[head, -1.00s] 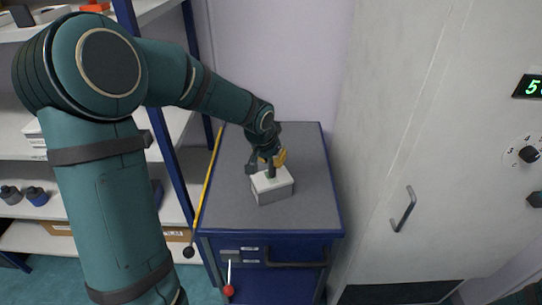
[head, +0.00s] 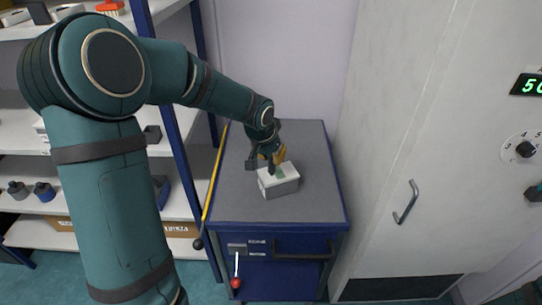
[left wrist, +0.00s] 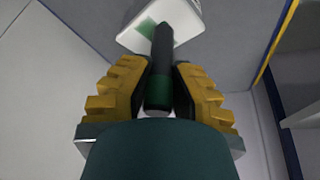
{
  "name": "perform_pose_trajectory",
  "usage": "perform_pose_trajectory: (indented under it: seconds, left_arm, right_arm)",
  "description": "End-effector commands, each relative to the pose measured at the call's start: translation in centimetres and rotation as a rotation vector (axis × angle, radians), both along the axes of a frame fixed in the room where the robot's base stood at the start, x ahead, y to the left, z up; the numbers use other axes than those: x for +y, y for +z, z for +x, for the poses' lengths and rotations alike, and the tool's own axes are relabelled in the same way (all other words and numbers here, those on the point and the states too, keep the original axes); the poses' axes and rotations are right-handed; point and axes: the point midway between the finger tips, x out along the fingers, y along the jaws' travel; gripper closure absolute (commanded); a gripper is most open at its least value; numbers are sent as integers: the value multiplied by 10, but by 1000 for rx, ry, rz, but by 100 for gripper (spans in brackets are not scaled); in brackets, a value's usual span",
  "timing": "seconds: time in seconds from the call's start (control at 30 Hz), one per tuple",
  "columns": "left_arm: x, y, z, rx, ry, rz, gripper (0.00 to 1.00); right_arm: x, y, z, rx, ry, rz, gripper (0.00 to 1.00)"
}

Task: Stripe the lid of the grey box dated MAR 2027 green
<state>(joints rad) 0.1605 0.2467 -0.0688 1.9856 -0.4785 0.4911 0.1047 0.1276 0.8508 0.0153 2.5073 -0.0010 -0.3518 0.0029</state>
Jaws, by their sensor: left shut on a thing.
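A grey box (head: 284,188) with a white lid (head: 290,171) sits on the cabinet top; no date on it is readable here. A green patch (head: 279,173) shows on the lid, also in the left wrist view (left wrist: 147,28). My left gripper (head: 273,157) is over the lid's far left part. Its yellow fingers are shut on a dark marker with a green band (left wrist: 160,70), which points at the lid close to the green patch. I cannot tell whether the tip touches the lid. My right gripper is not in view.
The box stands on a blue cabinet with a grey top (head: 245,200), clear around the box. A yellow rod (head: 213,185) stands along its left edge. Shelves (head: 100,178) with small items are at the left. A large pale door with a handle (head: 406,202) is at the right.

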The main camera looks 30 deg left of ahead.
Motion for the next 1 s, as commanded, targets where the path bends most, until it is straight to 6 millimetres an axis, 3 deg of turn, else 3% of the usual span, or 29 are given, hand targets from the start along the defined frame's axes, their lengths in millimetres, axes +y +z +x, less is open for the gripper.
perform_pose_trajectory:
  seconds: [0.03,0.6,1.0]
  left_arm:
    - [-1,18,2,-10,-2,1,100]
    - [-2,66,9,-7,-3,0,100]
    - [-2,71,11,-7,-3,0,100]
  right_arm:
    - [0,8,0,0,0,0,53]
    - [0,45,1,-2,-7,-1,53]
    - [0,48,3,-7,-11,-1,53]
